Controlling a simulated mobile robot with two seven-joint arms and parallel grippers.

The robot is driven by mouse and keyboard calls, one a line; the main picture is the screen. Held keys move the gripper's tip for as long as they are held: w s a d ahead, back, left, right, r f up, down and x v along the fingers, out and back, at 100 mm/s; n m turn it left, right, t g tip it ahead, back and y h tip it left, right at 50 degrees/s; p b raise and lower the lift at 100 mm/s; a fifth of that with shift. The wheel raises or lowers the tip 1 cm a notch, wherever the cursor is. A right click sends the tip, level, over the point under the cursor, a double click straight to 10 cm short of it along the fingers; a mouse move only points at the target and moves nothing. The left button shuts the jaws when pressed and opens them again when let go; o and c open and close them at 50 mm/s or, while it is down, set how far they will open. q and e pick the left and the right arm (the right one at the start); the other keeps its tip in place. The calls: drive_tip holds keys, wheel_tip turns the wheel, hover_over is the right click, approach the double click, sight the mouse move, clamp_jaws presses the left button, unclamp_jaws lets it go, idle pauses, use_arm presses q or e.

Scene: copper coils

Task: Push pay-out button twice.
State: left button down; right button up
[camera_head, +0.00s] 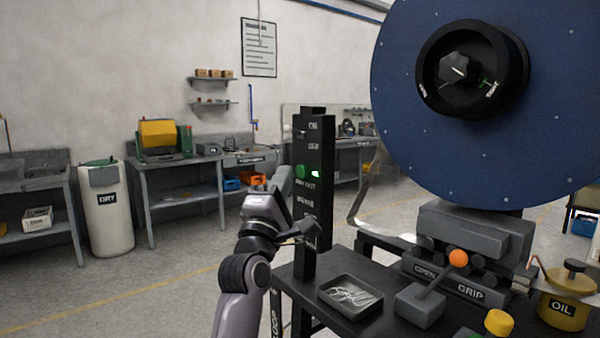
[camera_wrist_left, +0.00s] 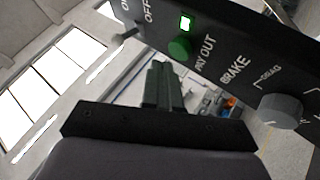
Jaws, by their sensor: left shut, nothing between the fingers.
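The black control post (camera_head: 313,150) stands at the table's left corner. Its green pay-out button (camera_head: 302,171) sits beside a lit green lamp (camera_head: 315,174). In the left wrist view the button (camera_wrist_left: 180,48) is above the "PAY OUT" label, with the lamp (camera_wrist_left: 186,22) lit above it. My left gripper (camera_head: 287,174) is at about the button's height, on the left of the post. In the wrist view its closed, empty fingers (camera_wrist_left: 160,70) point toward the button, with their tips just short of it in the picture. Contact cannot be told. My right gripper is not in view.
The "BRAKE" knob (camera_wrist_left: 280,110) sticks out further along the panel. A large blue reel (camera_head: 420,60) rises at the right. A dark tray (camera_head: 350,310) with wire scraps, an orange-knobbed lever (camera_head: 458,258) and an oil can (camera_head: 566,306) stand on the table.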

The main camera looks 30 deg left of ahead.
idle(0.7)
use_arm(q)
drive_tip(key=shift+w+d, duration=0.2)
drive_tip(key=shift+w, duration=0.2)
drive_tip(key=shift+w+d, duration=0.2)
drive_tip(key=shift+w, duration=0.25)
idle(0.6)
idle(0.4)
drive_tip(key=shift+s+a+p, duration=0.35)
drive_tip(key=shift+s+p, duration=0.15)
drive_tip(key=shift+s, duration=0.35)
drive_tip(key=s, duration=0.1)
drive_tip(key=s+a, duration=0.1)
drive_tip(key=s, duration=0.1)
drive_tip(key=s+a+p, duration=0.1)
drive_tip(key=shift+s, duration=0.3)
idle(2.2)
